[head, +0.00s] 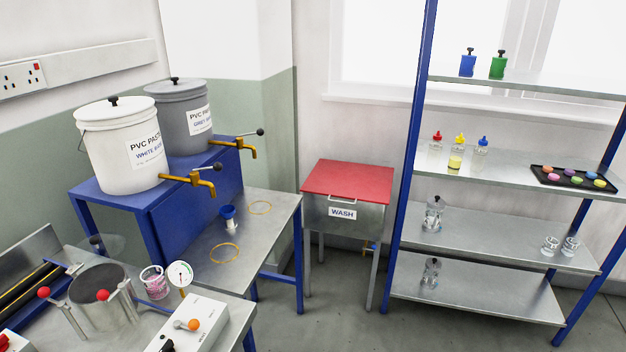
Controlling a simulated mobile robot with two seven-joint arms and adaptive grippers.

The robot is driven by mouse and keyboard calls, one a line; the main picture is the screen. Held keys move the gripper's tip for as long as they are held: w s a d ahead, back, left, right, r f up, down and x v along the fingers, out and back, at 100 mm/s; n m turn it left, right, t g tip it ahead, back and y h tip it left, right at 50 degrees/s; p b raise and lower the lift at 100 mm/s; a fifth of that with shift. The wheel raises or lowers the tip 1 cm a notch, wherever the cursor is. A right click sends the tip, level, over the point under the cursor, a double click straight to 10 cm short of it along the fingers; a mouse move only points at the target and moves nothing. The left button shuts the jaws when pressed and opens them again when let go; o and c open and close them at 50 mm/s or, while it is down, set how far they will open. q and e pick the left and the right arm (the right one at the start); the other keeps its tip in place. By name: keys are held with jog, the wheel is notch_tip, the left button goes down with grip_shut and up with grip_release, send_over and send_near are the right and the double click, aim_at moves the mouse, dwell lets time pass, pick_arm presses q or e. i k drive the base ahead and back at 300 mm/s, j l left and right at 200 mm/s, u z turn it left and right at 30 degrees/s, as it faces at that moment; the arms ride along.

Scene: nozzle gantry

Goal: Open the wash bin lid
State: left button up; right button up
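The wash bin (342,222) is a grey metal box on legs with a white WASH label, standing at the back middle in the head view. Its red lid (348,182) lies flat and closed on top. A pale handle (343,200) runs along the lid's front edge. Neither of my grippers shows in the head view, so their positions relative to the bin cannot be told.
A blue-framed shelf rack (480,175) stands right of the bin. Left are a steel table (240,236), a blue stand (190,205) with two paste buckets and brass taps, and a front bench (130,325) with a pot. Floor (330,325) before the bin is clear.

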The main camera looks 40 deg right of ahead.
aim_at(370, 183)
jog(key=i+l+z, duration=0.1)
jog(key=i+l, duration=0.15)
jog(key=l, duration=0.25)
jog(key=i+l, duration=0.25)
jog(key=l, duration=0.2)
jog(key=i+l+z, duration=0.15)
jog(key=i+l, duration=0.15)
jog(key=l, duration=0.15)
jog(key=i+l, duration=0.25)
jog(key=l, duration=0.2)
jog(key=z, duration=0.05)
